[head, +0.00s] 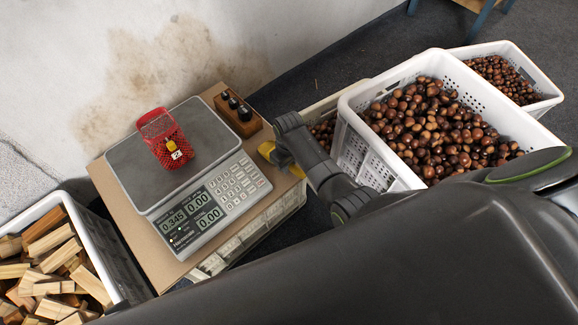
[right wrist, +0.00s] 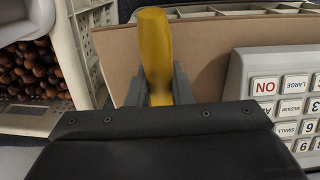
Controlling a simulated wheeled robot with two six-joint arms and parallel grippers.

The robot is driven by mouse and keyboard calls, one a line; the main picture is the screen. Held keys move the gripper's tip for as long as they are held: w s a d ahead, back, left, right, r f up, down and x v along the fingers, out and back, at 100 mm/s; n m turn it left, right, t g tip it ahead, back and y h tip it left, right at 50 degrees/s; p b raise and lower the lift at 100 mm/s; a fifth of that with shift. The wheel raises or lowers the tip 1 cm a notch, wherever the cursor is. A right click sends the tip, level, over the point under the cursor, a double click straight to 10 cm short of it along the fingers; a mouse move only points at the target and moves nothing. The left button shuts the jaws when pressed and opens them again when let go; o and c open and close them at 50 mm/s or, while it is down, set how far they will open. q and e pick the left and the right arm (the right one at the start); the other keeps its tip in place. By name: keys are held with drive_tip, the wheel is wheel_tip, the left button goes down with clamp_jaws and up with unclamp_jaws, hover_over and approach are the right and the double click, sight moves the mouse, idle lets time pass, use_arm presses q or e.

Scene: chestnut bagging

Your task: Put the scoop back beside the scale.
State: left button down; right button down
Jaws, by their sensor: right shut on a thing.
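The scoop (head: 267,151) shows as a bit of yellow at the right edge of the board, partly hidden by my right gripper (head: 283,158). In the right wrist view its yellow handle (right wrist: 155,45) stands between my gripper's fingers (right wrist: 159,88), which are shut on it. Whether the scoop touches the board is hidden. The scale (head: 200,200) stands on the board to the left of the gripper, with its keypad nearest. A red net bag (head: 165,138) with a yellow tag sits on the scale's plate. The scale's display is lit. My left gripper is not in view.
A wooden block with dark knobs (head: 238,112) stands behind the scoop. The cardboard-coloured board (head: 120,190) lies under the scale. White crates of chestnuts (head: 360,150) stand at the right. A white crate of wood pieces (head: 105,262) is at the left.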

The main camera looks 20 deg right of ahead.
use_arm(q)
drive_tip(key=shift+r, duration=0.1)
use_arm(e)
drive_tip(key=shift+f, duration=0.1)
drive_tip(key=c, duration=1.3)
unclamp_jaws()
drive_tip(key=shift+f, duration=0.1)
drive_tip(key=shift+r, duration=0.2)
wheel_tip(320, 180, up, 10)
drive_tip(key=p, duration=0.5)
drive_tip(key=shift+r, duration=0.25)
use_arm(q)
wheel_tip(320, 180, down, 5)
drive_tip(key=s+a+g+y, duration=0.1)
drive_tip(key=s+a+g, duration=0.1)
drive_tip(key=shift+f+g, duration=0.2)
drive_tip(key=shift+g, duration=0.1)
use_arm(e)
drive_tip(key=shift+r, duration=0.7)
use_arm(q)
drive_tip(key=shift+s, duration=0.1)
